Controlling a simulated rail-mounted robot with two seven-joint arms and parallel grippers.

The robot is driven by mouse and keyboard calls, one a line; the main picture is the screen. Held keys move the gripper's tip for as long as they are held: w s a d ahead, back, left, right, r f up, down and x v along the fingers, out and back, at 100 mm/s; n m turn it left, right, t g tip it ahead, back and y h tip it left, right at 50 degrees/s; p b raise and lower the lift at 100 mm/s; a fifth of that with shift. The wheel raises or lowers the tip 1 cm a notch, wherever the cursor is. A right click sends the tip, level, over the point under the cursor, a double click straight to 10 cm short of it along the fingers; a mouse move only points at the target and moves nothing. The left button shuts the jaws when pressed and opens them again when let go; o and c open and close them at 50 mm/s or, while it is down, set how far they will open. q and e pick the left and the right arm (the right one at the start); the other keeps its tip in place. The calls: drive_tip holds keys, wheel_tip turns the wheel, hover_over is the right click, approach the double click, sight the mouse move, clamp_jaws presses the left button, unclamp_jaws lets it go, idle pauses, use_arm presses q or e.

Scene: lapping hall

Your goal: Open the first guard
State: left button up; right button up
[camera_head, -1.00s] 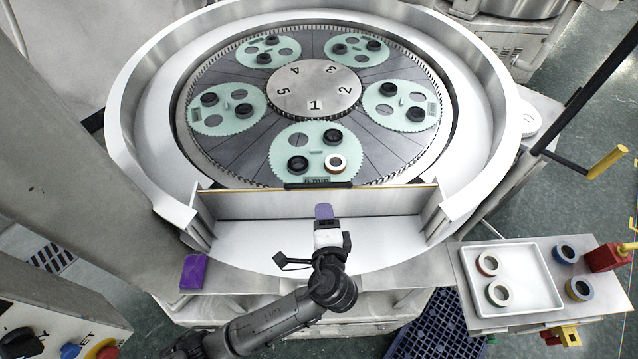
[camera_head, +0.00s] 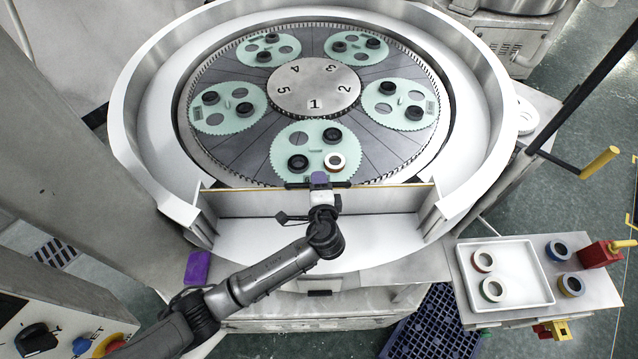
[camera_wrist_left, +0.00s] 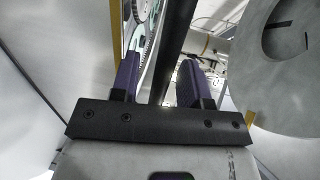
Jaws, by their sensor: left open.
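The first guard (camera_head: 385,200) is a pale upright panel across the front opening of the round lapping machine, and it stands closed. A black bar handle (camera_head: 293,186) runs along the middle of its top edge. My left gripper (camera_head: 319,180) is at this handle, its purple fingers hiding the handle's middle. In the left wrist view the purple fingers (camera_wrist_left: 158,78) are apart, with a dark bar (camera_wrist_left: 176,40) running between them, apparently the handle. I cannot tell whether either finger touches it. My right gripper is not in view.
Behind the guard, green carriers (camera_head: 272,155) with dark rings lie on the plate, one white ring close to the guard. A white tray (camera_head: 530,300) with two rings stands at right. A purple block (camera_head: 198,267) lies at left. A black handle (camera_head: 320,293) shows lower in front.

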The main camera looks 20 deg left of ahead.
use_arm(q)
drive_tip(key=shift+c, duration=0.4)
clamp_jaws()
